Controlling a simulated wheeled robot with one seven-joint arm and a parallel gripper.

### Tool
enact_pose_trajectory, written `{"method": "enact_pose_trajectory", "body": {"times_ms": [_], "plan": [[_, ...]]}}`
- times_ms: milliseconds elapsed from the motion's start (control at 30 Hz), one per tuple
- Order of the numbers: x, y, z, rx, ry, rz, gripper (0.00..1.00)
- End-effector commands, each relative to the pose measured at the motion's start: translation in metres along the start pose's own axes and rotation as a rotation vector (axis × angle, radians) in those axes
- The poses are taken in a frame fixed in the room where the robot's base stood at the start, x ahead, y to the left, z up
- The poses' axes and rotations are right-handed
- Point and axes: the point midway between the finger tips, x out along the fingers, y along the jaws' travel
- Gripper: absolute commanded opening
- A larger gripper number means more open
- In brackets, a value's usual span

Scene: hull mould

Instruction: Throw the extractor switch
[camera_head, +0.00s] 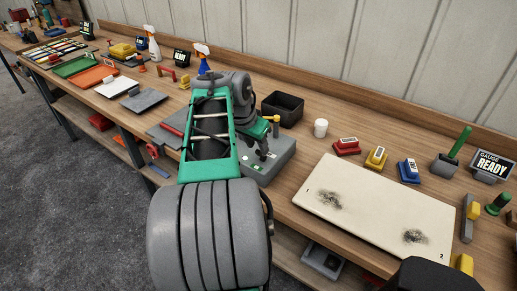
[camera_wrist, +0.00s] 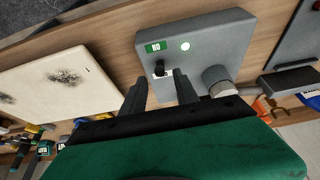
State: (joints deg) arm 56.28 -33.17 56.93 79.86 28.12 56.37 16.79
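The extractor switch is a small black lever (camera_wrist: 160,68) on a grey box (camera_wrist: 205,35); a white patch lies at its base. The box has a green label (camera_wrist: 156,47), seemingly upside down in the wrist view, and a pale round spot (camera_wrist: 185,46). In the head view the box (camera_head: 285,151) sits on the bench, partly hidden by my arm. My gripper (camera_head: 265,152) is over the box, fingers pointing down. In the wrist view my gripper (camera_wrist: 160,77) is open, with the lever between and just beyond its fingertips. I cannot tell whether they touch it.
A cream board (camera_head: 375,212) with two dark smudges lies right of the box. A black bin (camera_head: 283,107) and a white cup (camera_head: 320,128) stand behind it. A grey cylinder (camera_wrist: 218,80) is close to the right finger in the wrist view.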

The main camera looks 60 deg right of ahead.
Motion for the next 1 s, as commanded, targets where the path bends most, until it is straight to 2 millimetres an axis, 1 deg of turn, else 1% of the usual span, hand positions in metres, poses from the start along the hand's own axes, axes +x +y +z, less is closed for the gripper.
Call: {"method": "enact_pose_trajectory", "body": {"times_ms": [33, 100, 200, 467, 900, 1000], "plan": [[0.009, 0.001, 0.0, 0.0, -0.001, 0.001, 0.36], [0.019, 0.0, 0.0, -0.001, -0.001, 0.001, 0.36], [0.028, 0.0, 0.0, -0.002, -0.001, 0.0, 0.36], [0.031, -0.001, 0.0, -0.003, 0.001, -0.002, 0.36], [0.03, -0.001, 0.0, -0.004, 0.001, -0.002, 0.0], [0.03, -0.001, 0.0, -0.004, 0.001, -0.002, 0.0]]}}
